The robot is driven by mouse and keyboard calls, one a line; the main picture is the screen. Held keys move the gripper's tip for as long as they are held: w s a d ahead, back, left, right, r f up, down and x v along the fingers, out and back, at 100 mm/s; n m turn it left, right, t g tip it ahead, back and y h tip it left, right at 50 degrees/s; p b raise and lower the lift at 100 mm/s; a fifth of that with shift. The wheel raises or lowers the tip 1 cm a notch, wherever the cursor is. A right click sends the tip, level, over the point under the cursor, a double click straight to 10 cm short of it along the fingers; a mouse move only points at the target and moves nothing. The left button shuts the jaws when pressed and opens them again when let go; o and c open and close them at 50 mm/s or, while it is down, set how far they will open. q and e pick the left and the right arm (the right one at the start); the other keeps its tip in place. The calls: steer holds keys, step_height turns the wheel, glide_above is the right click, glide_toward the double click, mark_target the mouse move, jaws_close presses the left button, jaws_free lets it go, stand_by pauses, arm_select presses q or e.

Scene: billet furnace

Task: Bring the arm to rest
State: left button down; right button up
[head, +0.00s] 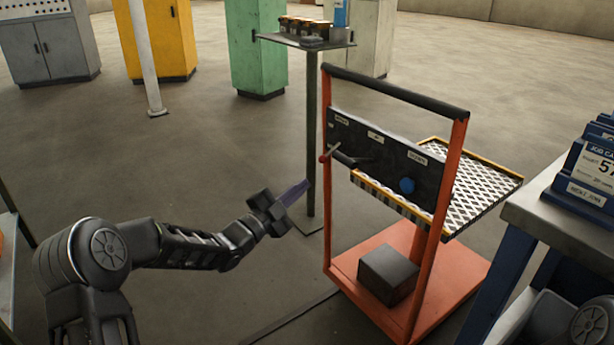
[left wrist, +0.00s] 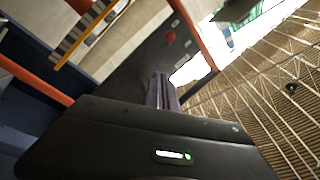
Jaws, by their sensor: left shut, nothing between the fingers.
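My left arm comes in from the left in the head view, bent at the elbow and reaching toward the orange lift cart. My left gripper (head: 299,190) is shut and empty. It is in the air, left of the cart's frame in the picture. The closed fingers also show in the left wrist view (left wrist: 162,92), in front of the cart's dark control panel (left wrist: 150,62). Whether they touch anything cannot be seen, but nothing is held. Part of my right arm shows at the lower right of the head view; its gripper is not in view.
The orange cart (head: 424,270) carries a dark panel (head: 385,160) with a blue knob (head: 407,185) and a treaded platform (head: 485,185). A thin pole stand (head: 312,130) is close behind the gripper. A workbench (head: 540,205) is at right. Open floor (head: 210,150) lies at left.

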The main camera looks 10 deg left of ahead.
arm_select(q)
steer(key=shift+f, duration=0.1)
stand_by(0.3)
step_height(320, 180, down, 14)
steer(key=s+a+r+n+g+y, duration=0.1)
steer(key=s+n+g+y, duration=0.3)
steer(key=n, duration=0.5)
steer(key=s+d+f+n+g+y, duration=0.1)
steer(key=s+d+f+n+g, duration=0.4)
steer(key=s+f, duration=0.8)
steer(key=s+d+f+n+g, duration=0.4)
steer(key=s+d+f, duration=0.1)
steer(key=s+f, duration=0.7)
steer(key=s+d+f+g, duration=0.2)
steer(key=s, duration=0.5)
steer(key=s+d+f+g, duration=0.1)
steer(key=s+d+g, duration=0.1)
steer(key=s, duration=0.6)
step_height(320, 180, up, 26)
steer(key=p, duration=2.6)
steer(key=shift+d+f, duration=0.15)
steer(key=shift+d, duration=0.25)
arm_select(e)
step_height(320, 180, up, 26)
steer(key=s+a, duration=0.1)
arm_select(q)
steer(key=shift+w, duration=0.1)
